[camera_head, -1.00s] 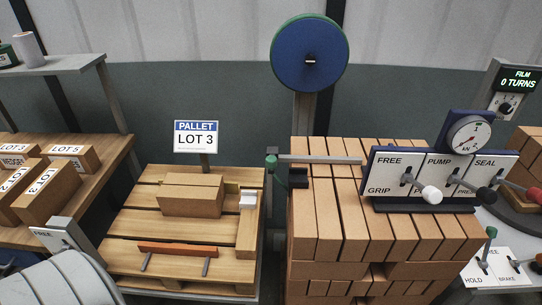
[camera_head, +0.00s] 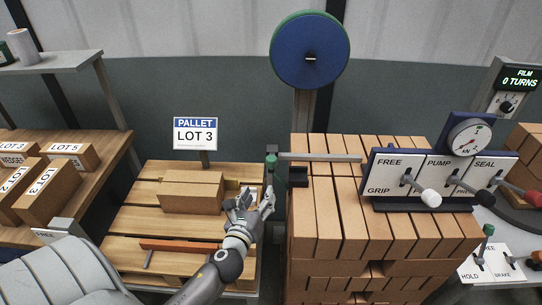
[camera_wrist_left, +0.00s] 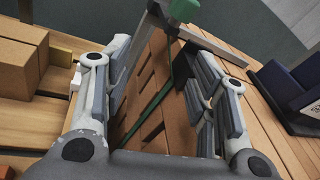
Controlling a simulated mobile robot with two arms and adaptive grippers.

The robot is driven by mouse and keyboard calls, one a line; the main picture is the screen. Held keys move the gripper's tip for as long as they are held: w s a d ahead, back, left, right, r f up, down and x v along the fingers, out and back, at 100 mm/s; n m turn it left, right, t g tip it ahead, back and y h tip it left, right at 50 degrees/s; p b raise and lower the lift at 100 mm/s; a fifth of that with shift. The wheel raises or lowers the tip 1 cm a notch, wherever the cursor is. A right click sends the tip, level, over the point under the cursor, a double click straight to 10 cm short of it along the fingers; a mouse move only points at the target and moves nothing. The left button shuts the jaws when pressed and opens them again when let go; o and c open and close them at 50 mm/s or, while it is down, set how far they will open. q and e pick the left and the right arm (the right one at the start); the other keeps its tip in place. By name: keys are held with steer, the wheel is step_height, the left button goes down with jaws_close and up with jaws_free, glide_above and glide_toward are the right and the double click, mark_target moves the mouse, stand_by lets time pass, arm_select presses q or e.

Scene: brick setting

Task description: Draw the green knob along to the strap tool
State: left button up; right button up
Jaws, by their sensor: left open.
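The green knob (camera_head: 271,160) sits on a short upright stem at the left end of a grey bar (camera_head: 318,157), beside the brick stack's back left corner. It also shows at the top of the left wrist view (camera_wrist_left: 184,10). The strap tool (camera_head: 440,172), a panel marked FREE, PUMP and SEAL with a round gauge and levers, stands on the right of the stack. My left gripper (camera_head: 243,197) is open and empty over the pallet's right side, just below and left of the knob in the picture. In the left wrist view its fingers (camera_wrist_left: 165,75) stand apart, with the knob beyond them.
The wooden pallet (camera_head: 135,222) carries a brick (camera_head: 191,192) and an orange bar (camera_head: 180,245). The brick stack (camera_head: 330,215) rises close to the right of my left gripper. A blue disc (camera_head: 311,52) hangs behind on a post. A LOT 3 sign (camera_head: 195,134) stands at the back.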

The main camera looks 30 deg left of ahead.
mark_target(270, 162)
arm_select(q)
step_height(270, 162, up, 5)
steer(key=w+m+t, duration=0.1)
steer(key=m, duration=0.3)
steer(key=p+x, duration=0.2)
steer(key=x, duration=0.8)
steer(key=shift+w+r, duration=0.25)
steer(key=shift+w, duration=0.1)
steer(key=shift+c, duration=0.2)
steer(key=shift+t, duration=0.3)
jaws_close()
